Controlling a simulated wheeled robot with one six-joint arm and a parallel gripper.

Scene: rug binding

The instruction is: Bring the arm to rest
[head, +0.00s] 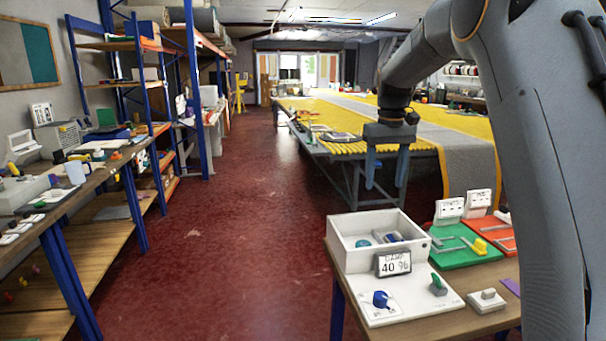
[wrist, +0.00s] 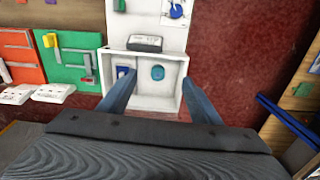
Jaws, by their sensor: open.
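My gripper (head: 387,172) hangs from my arm, pointing down, above and behind the white open box (head: 347,241) on the near table. Its two blue-grey fingers stand apart with nothing between them. In the wrist view the fingers of my gripper (wrist: 160,95) reach toward the white box (wrist: 186,110) below. A round teal piece (wrist: 157,72) and a blue piece (wrist: 123,72) lie inside the box. The gripper looks clear of the box and table.
A long table with yellow and grey rugs (head: 440,120) stands behind. Shelving (head: 130,130) lines the left. Red floor (head: 240,220) is clear.

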